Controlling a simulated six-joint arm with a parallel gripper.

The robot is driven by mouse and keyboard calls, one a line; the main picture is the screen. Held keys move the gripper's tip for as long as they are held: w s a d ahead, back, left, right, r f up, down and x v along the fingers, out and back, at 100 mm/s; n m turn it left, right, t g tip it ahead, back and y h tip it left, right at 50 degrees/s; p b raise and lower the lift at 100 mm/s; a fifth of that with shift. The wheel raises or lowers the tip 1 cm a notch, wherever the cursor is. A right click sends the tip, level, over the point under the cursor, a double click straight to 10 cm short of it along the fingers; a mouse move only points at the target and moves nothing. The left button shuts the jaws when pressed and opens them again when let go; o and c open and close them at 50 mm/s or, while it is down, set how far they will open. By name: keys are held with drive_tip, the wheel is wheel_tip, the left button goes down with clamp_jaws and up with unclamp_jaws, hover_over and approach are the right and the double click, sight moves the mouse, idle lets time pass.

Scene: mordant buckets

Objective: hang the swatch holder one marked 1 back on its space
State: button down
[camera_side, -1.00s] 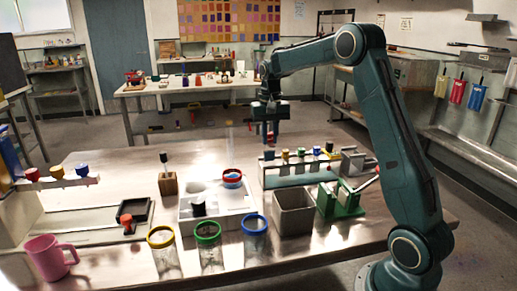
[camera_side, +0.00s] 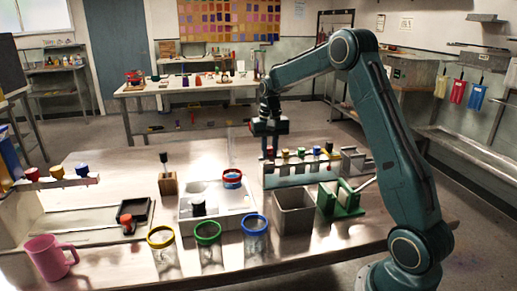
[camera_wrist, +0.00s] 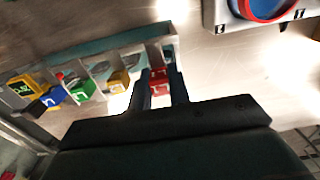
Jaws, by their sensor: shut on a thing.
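My gripper (camera_wrist: 162,88) is shut on a small red swatch holder (camera_wrist: 159,82), which sits between its two fingers. A pale mark on its face is too small to read surely. In the side view my gripper (camera_side: 268,152) points down at the left end of the pale rack (camera_side: 300,178). The rack (camera_wrist: 120,50) runs across the left of the wrist view, and the red holder is at its right end; I cannot tell whether it touches its space. Yellow (camera_wrist: 118,82), green (camera_wrist: 83,90) and blue (camera_wrist: 53,97) holders are along the rack, with another yellow one (camera_wrist: 22,85) at the far left.
A white tray (camera_side: 243,222) with a red-and-blue ring stack (camera_side: 232,178) stands left of the rack. A grey bin (camera_side: 294,213) and a green stand (camera_side: 340,200) are in front of it. Glass jars (camera_side: 208,250) line the near edge. Bare tabletop shows behind the tray.

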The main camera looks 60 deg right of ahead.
drive_tip(key=shift+f, duration=0.7)
drive_tip(key=c, duration=1.2)
unclamp_jaws()
drive_tip(key=shift+c, duration=0.2)
wheel_tip(320, 180, up, 14)
drive_tip(key=shift+a, duration=0.1)
